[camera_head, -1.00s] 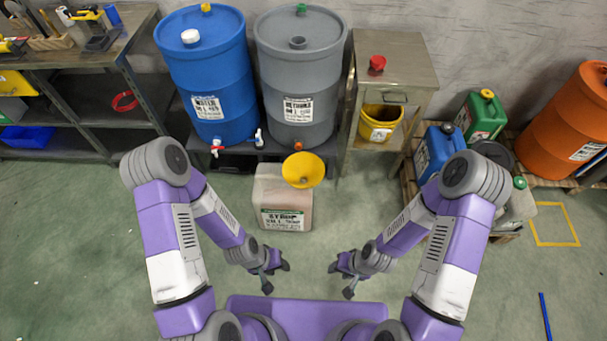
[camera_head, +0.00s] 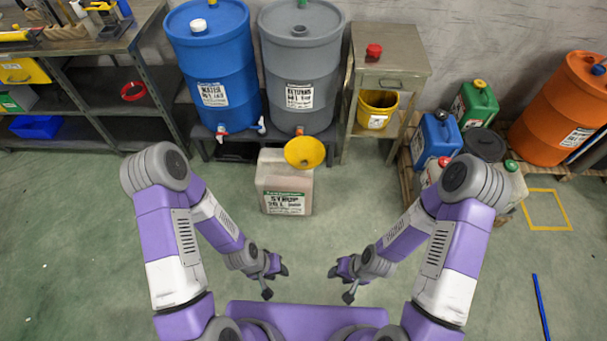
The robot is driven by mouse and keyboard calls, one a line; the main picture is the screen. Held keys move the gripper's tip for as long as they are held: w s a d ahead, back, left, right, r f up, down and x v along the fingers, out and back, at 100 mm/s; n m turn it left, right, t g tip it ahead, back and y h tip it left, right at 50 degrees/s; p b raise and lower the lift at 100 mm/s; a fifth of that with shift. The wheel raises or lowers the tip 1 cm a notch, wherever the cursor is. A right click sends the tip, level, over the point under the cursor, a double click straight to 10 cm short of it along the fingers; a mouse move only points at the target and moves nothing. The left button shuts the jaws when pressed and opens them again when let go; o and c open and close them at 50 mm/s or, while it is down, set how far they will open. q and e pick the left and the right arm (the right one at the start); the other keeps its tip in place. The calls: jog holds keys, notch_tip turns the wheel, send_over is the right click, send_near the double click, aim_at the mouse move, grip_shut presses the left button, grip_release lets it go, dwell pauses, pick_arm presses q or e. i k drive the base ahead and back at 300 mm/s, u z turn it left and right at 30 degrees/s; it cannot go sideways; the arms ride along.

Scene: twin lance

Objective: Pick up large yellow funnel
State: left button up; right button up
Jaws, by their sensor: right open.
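The large yellow funnel (camera_head: 305,152) sits at the top of a pale jug labelled syrup (camera_head: 285,190), toward the jug's right side. The jug stands on the green floor in front of the drums. My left gripper (camera_head: 276,280) is below the jug in the picture, apart from it; its fingers look spread, but whether it is open is too small to tell. My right gripper (camera_head: 339,281) is open and empty, below and right of the funnel. Neither gripper touches the funnel or the jug.
A blue water drum (camera_head: 212,80) and a grey returns drum (camera_head: 300,75) stand on a low rack behind the jug. A metal cabinet (camera_head: 400,55) holds a yellow bucket (camera_head: 377,108). Jerrycans, including a blue one (camera_head: 437,138), crowd a pallet at right. The floor around my grippers is clear.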

aim_at(298, 150)
jog(key=u, duration=0.05)
jog(key=k, duration=0.75)
jog(key=z, duration=0.9)
jog(key=i, duration=2.2)
jog(key=u, duration=1)
